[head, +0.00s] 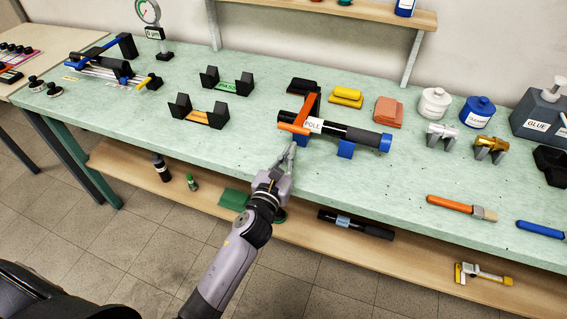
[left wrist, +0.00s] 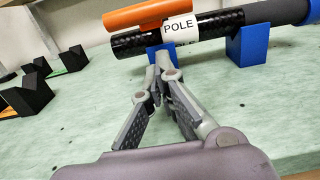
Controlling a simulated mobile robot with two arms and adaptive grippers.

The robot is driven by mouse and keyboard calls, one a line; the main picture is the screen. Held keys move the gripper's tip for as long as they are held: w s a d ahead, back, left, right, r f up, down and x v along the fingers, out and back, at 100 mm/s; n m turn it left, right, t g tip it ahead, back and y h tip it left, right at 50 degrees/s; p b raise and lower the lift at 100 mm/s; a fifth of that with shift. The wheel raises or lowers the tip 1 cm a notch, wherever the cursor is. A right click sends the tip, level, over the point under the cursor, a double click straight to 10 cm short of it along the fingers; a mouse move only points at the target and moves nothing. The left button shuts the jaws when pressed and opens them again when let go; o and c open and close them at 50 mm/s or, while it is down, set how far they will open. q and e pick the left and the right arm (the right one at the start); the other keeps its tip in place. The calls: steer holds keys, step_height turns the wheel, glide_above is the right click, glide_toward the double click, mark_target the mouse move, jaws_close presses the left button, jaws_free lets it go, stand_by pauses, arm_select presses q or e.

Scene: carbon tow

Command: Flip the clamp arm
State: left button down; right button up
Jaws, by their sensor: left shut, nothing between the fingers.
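The orange clamp arm (head: 295,129) is by the left end of a black tube (head: 345,131) with a white POLE label. Its orange bar (left wrist: 150,13) lies just above the tube in the left wrist view, and an orange upright (head: 309,106) stands behind it. The tube (left wrist: 140,42) rests on blue supports (head: 345,149). My left gripper (head: 291,146) is shut and empty, just in front of the tube's left end and below the orange bar. In the left wrist view its fingertips (left wrist: 162,64) meet near a blue support. Whether they touch anything is unclear. My right gripper is out of view.
Black cradles with PASS (head: 227,86) and orange (head: 199,116) labels stand to the left. Yellow blocks (head: 346,97), an orange-brown stack (head: 388,110) and jars (head: 434,103) stand behind and right. The bench front left of my gripper is clear.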

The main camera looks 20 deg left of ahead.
arm_select(q)
step_height(320, 180, up, 2)
steer(key=shift+w+r+p, duration=0.1)
steer(key=shift+r+p, duration=0.05)
steer(key=shift+p, duration=0.25)
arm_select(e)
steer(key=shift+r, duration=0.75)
